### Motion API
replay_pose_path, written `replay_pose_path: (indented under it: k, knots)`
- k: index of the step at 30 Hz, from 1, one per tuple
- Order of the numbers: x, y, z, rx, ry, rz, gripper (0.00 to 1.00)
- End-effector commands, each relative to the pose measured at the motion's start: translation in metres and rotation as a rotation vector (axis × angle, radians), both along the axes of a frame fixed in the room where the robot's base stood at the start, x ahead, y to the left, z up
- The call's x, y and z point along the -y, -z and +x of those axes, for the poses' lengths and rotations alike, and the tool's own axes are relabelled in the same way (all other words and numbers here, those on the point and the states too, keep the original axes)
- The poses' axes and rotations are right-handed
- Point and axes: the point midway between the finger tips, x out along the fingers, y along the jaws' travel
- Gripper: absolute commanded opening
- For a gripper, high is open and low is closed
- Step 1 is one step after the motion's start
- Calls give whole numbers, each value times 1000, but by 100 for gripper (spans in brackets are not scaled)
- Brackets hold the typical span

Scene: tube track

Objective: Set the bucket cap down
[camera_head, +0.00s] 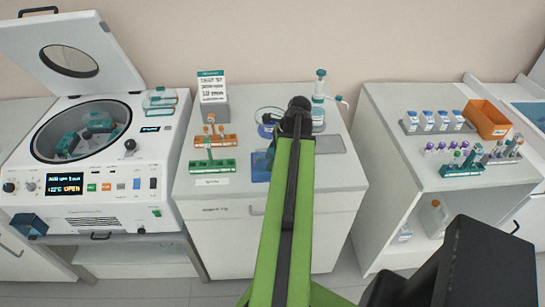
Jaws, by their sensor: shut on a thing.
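My gripper (298,112) is at the far end of my green arm, over the middle bench. My own arm hides most of its fingers. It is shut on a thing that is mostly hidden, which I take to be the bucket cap. A dark teal piece (271,146) shows just left of the arm, above a blue pad (261,168); whether it is part of the held cap I cannot tell. Clear teal caps (159,100) lie on the right rear top of the centrifuge (100,185). The centrifuge lid is up, and teal buckets (88,136) show in its bowl.
The right bench holds tube racks and an orange bin (487,120).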

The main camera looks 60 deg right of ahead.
Motion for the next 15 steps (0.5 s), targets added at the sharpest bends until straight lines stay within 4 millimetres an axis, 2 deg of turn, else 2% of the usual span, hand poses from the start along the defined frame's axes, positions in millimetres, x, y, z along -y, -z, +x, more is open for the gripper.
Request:
replay_pose_path:
  k: [3,4,9,15]
  knots:
    - [0,-1,0,0,0,0,14]
    - [0,-1,0,0,0,0,55]
    - [0,-1,0,0,0,0,77]
    - [0,-1,0,0,0,0,78]
